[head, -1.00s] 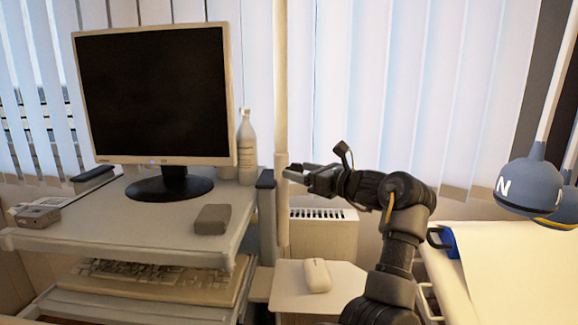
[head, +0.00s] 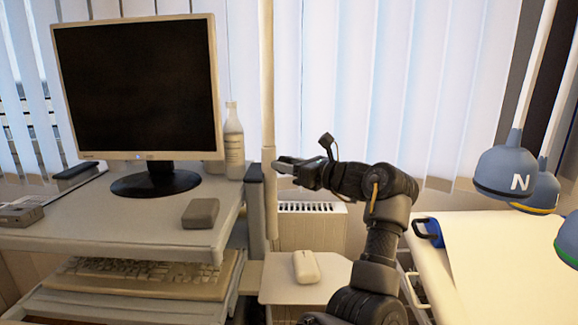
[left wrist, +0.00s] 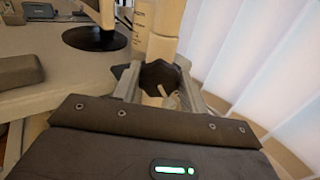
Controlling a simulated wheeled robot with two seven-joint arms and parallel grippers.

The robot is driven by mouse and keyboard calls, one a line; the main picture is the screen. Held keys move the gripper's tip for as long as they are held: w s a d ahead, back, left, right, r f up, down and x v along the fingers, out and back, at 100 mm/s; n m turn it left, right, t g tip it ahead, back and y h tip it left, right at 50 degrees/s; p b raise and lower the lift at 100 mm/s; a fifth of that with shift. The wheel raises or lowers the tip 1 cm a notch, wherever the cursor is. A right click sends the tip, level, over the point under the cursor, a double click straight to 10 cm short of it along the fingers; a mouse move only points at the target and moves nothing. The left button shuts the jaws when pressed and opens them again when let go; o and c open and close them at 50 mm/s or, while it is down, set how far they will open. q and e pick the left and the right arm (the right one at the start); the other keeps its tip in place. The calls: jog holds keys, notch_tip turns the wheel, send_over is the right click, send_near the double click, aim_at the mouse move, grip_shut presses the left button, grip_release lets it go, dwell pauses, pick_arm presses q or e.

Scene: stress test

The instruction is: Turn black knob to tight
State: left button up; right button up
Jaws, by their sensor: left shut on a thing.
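The black knob (left wrist: 160,76) is a dark, lobed piece on the cream upright pole (head: 268,90), and it shows best in the left wrist view. My left gripper (head: 284,164) reaches the pole from the right in the head view. In the left wrist view the two fingers of my left gripper (left wrist: 158,88) lie on either side of the knob and are shut on it. In the head view the fingers hide the knob, and I cannot read how tight it is. My right gripper is in neither view.
A monitor (head: 140,85), a white bottle (head: 233,143) and a grey box (head: 201,213) stand on the desk left of the pole. A white mouse (head: 306,267) lies on a small shelf below my arm. Hanging lamps (head: 506,172) are at the right.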

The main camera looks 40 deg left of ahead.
pick_arm(q)
jog(key=m, duration=0.4)
jog(key=m+b, duration=0.1)
jog(key=m, duration=0.7)
jog(key=shift+w+m+b, duration=0.3)
jog(key=shift+m, duration=0.1)
jog(key=shift+f+m+p, duration=0.15)
jog(key=shift+m+p, duration=0.45)
jog(key=shift+m, duration=1.7)
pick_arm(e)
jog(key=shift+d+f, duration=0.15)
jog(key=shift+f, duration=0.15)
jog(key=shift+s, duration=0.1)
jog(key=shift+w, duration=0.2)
pick_arm(q)
jog(key=o, duration=1)
jog(key=shift+f, duration=0.1)
jog(key=shift+c, duration=0.2)
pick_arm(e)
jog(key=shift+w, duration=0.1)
pick_arm(q)
jog(key=shift+d, duration=0.1)
